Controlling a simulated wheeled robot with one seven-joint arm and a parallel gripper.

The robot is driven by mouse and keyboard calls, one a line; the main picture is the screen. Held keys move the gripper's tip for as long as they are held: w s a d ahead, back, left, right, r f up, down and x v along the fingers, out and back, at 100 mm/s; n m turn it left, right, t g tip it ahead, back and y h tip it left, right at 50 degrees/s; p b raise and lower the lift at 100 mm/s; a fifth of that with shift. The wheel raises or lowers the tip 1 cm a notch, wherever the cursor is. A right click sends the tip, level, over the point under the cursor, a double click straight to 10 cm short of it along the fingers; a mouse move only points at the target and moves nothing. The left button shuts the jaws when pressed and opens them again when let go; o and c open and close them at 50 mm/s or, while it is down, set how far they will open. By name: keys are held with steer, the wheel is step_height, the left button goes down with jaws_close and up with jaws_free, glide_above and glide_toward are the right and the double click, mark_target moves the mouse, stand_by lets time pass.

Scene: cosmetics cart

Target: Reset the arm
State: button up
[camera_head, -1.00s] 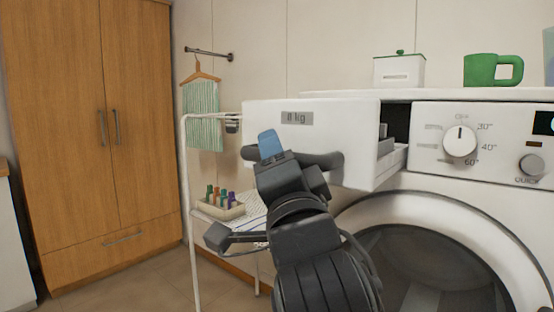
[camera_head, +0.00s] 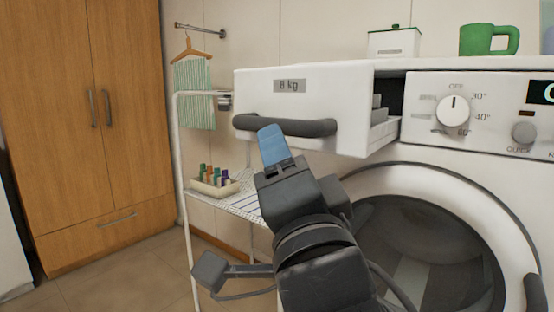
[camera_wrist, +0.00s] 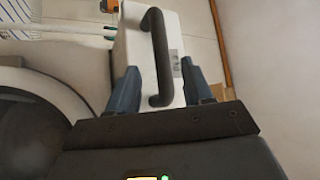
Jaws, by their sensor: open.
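My gripper (camera_head: 273,147) shows its blue fingertip just below and in front of the dark handle (camera_head: 285,126) of the white detergent drawer (camera_head: 345,95). The drawer stands pulled out from the washing machine (camera_head: 415,160). In the wrist view the two blue fingers of my gripper (camera_wrist: 162,90) are spread apart with nothing held. There the handle (camera_wrist: 157,50) appears between them, ahead of the drawer front (camera_wrist: 130,50). I cannot tell the exact gap between fingers and handle.
A white wire rack (camera_head: 181,160) with a tray of small bottles (camera_head: 217,188) stands left of the machine. A striped towel (camera_head: 194,90) hangs behind it. A wooden wardrobe (camera_head: 75,150) is at the left. A green mug (camera_head: 485,40) and a white box (camera_head: 393,42) are on top.

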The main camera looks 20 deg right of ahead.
steer(key=s+d+f+n+g+y, duration=0.15)
steer(key=s+f+n, duration=0.25)
steer(key=f, duration=0.5)
steer(key=s+d+f+n+g+y, duration=0.1)
steer(key=s+d+f+n+y, duration=0.2)
steer(key=f, duration=0.6)
steer(key=s+d+f+n+g+h, duration=0.1)
steer(key=s+d+f+n+g, duration=0.25)
steer(key=s+f, duration=0.8)
steer(key=s+d+f+n+g+h, duration=0.2)
steer(key=s+n, duration=0.1)
steer(key=s, duration=1.5)
step_height(320, 180, up, 12)
steer(key=p, duration=1.2)
steer(key=shift+r, duration=0.25)
steer(key=shift+w, duration=0.15)
